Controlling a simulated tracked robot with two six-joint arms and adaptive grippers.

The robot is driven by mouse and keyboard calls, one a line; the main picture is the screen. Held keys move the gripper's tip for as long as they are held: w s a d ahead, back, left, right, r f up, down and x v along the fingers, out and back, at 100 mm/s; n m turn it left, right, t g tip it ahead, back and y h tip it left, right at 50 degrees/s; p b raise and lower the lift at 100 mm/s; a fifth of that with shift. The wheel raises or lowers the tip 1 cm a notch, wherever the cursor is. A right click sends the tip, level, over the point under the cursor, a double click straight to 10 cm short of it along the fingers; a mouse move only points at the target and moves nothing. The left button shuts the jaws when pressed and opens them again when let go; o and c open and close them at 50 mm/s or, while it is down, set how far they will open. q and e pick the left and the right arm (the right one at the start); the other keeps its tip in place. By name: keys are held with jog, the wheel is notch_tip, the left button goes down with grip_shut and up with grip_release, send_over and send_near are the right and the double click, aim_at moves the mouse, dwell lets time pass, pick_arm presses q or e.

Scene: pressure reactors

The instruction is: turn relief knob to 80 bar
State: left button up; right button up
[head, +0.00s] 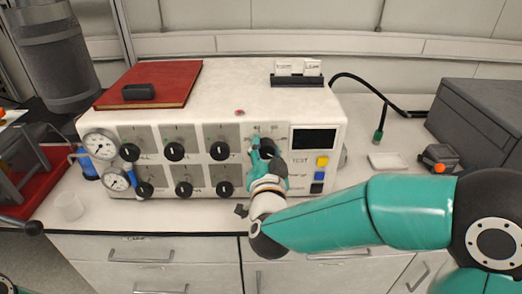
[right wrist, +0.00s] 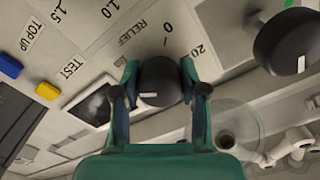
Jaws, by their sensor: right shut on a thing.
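The relief knob (right wrist: 158,80) is a round black knob with a short white mark on its face, in the middle of the right wrist view. The word RELIEF and the numbers 0 and 20 show on the panel near it; no 80 can be read. My right gripper (right wrist: 160,85) is shut on the knob, one finger on each side. In the head view, my right gripper (head: 264,157) is at the upper right knob of the white console (head: 220,92) and partly covers the relief knob (head: 268,146). My left gripper is not in view.
Several other black knobs (head: 174,151) and two round gauges (head: 101,144) line the console's front. A dark display (head: 314,140) with yellow, blue and black buttons is right of my gripper. A red book (head: 160,80) lies on top. A grey box (head: 475,120) stands at the right.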

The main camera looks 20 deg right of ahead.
jog(key=n, duration=0.3)
jog(key=shift+r+n, duration=0.15)
jog(key=shift+n, duration=0.15)
jog(key=n+p, duration=0.1)
jog(key=n, duration=0.3)
jog(key=shift+r+n+p, duration=0.1)
jog(key=shift+n+p, duration=0.2)
jog(key=o, duration=1.1)
jog(key=shift+w, duration=0.1)
jog(key=shift+o, duration=0.2)
jog(key=shift+f, duration=0.2)
jog(key=v, duration=0.7)
jog(key=shift+s, duration=0.3)
